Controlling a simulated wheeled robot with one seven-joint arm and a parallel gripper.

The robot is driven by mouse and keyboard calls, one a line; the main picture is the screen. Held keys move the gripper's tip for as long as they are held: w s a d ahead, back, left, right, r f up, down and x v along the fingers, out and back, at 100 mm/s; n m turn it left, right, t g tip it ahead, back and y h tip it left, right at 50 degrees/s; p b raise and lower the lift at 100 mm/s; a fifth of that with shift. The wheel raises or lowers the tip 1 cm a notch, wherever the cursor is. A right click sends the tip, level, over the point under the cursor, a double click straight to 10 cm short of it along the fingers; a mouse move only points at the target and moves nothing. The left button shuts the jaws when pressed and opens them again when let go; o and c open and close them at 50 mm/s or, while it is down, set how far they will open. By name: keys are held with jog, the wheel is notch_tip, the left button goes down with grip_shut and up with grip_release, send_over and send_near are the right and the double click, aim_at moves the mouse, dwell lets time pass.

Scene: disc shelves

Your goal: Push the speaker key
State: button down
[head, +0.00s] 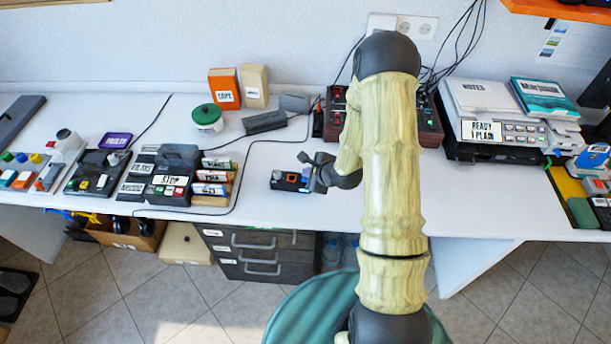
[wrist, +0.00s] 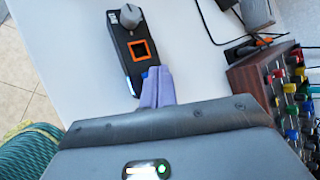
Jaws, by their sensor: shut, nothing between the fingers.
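A small black device (wrist: 140,50) lies on the white table under my gripper in the wrist view. A small blue patch shows by the tips. I cannot tell whether it is the speaker key or whether the fingers touch it.
A wooden-sided panel with coloured knobs (wrist: 270,75) stands right of the device in the wrist view. A dark stand with cards (head: 172,185) is to its left in the head view. A black cable crosses the table behind. The table's front edge is close.

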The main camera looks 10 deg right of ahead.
jog(key=shift+r, duration=0.2)
notch_tip(320, 180, up, 6)
jog(key=p, duration=0.5)
jog(key=shift+p, duration=0.35)
